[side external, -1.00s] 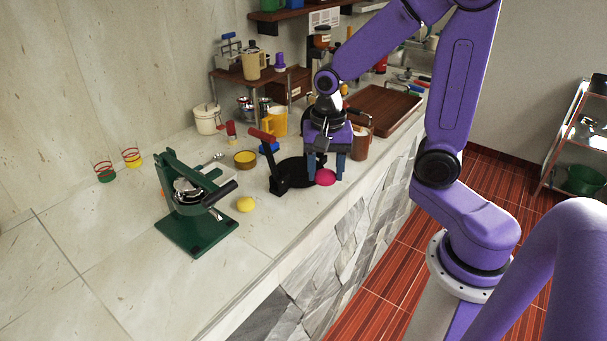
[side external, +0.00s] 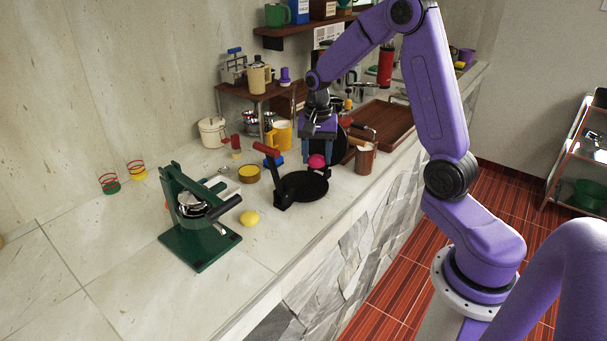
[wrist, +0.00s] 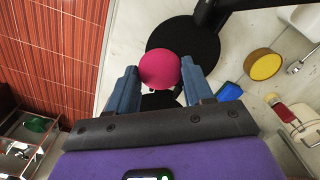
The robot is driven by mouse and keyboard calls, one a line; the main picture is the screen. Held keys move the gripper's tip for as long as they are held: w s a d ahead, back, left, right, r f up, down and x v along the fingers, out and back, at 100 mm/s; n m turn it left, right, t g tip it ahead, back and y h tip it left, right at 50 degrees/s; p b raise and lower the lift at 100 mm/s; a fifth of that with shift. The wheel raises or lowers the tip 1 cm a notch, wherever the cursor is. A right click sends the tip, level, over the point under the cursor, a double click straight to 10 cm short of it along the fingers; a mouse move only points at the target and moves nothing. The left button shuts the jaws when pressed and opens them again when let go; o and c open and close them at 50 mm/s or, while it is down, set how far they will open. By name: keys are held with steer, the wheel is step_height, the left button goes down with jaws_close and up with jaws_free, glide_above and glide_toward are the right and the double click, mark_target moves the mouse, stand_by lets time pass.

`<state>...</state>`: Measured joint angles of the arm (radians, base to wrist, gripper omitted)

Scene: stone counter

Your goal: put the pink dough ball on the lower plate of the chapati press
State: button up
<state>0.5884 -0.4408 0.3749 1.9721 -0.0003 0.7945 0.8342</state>
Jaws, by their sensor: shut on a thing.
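My gripper (side external: 318,157) is shut on the pink dough ball (side external: 316,161) and holds it in the air. In the wrist view the ball (wrist: 160,68) sits between the two blue fingertips (wrist: 160,78). The ball is above the plate's far right side in the side view. In the wrist view it overlaps the edge of the black plate (wrist: 192,45). A dark disc (side external: 343,143) shows partly behind my gripper; I cannot tell what it belongs to.
The counter's front edge is close to the plate.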

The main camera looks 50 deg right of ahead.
glide_above(303, 184)
step_height(303, 184, down, 6)
steer(key=shift+s+f, duration=0.15)
steer(key=shift+f, duration=1.55)
steer(key=shift+f, duration=0.15)
steer(key=o, duration=1)
steer(key=shift+o, duration=0.2)
step_height(303, 184, up, 12)
steer(key=shift+r, duration=0.2)
